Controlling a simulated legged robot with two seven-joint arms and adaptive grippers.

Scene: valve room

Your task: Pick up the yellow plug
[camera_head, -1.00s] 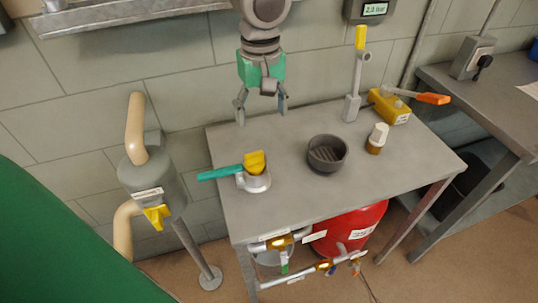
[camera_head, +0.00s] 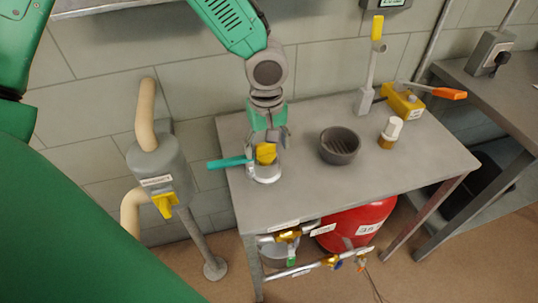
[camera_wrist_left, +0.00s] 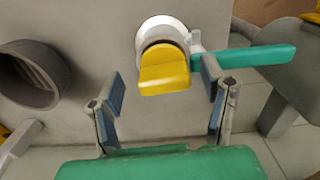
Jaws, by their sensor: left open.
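The yellow plug (camera_head: 266,153) sits on a round metal fitting (camera_head: 265,176) at the left end of the grey table. A teal handle (camera_head: 230,162) sticks out to the left from this fitting. My left gripper (camera_head: 267,138) is over the plug and partly hides it in the head view. In the left wrist view the plug (camera_wrist_left: 164,70) shows ahead of and between the two open fingers (camera_wrist_left: 162,108), with nothing held. The teal handle (camera_wrist_left: 250,58) passes just beyond the right finger. My right gripper is not in view.
A dark round bowl (camera_head: 339,146) stands mid-table, with a white-capped bottle (camera_head: 389,133) to its right. A grey upright lever with a yellow grip (camera_head: 371,70) and a yellow block with an orange handle (camera_head: 403,101) stand at the back. A pipe fixture (camera_head: 159,165) stands left of the table.

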